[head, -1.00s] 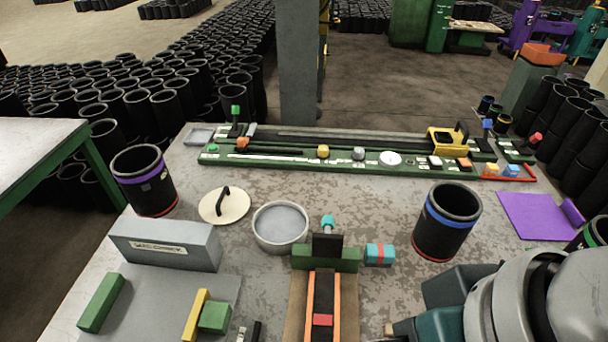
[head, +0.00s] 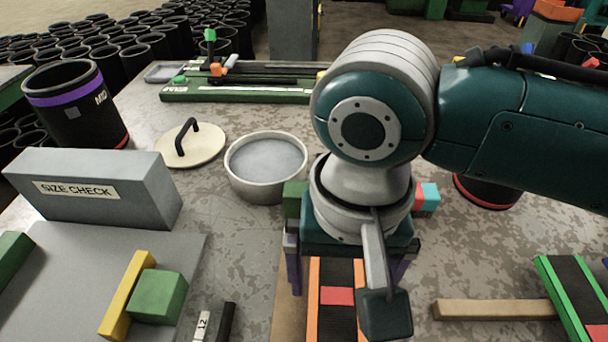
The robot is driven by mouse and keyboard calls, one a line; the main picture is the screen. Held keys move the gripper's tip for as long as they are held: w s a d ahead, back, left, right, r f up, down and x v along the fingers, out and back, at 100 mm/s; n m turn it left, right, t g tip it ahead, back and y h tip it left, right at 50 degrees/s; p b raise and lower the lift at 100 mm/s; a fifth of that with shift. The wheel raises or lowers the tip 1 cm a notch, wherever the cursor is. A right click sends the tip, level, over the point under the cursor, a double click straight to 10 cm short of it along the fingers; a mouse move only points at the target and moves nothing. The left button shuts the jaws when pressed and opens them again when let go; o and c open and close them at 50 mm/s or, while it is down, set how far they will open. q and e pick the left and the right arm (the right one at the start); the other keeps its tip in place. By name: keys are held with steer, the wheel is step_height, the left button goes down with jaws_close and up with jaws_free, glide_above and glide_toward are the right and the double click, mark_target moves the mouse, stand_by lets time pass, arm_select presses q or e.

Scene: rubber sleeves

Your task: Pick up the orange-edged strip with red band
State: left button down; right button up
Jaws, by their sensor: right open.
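The orange-edged strip (head: 337,322) is dark, with a red band (head: 336,296) across it, and lies in the lower middle of the head view. My right gripper (head: 344,270) is open above the strip, its fingers on either side of it, pointing down. I cannot tell how high they are above it. The far end of the strip is hidden behind my right wrist. My left gripper is not in view.
A green block (head: 294,199) shows left of my wrist, a turquoise-and-red block (head: 427,197) right. A round grey dish (head: 267,160) stands behind left. A green-edged strip (head: 573,300) and a wooden bar (head: 490,309) lie at right. A grey SIZE CHECK block (head: 90,188) stands left.

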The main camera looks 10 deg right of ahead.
mark_target(337, 308)
step_height(337, 308, down, 6)
steer(key=shift+d+f+b, duration=0.15)
steer(key=shift+f+b, duration=0.1)
steer(key=shift+b, duration=0.55)
steer(key=c, duration=1.1)
steer(key=shift+c, duration=0.2)
steer(key=shift+r, duration=0.15)
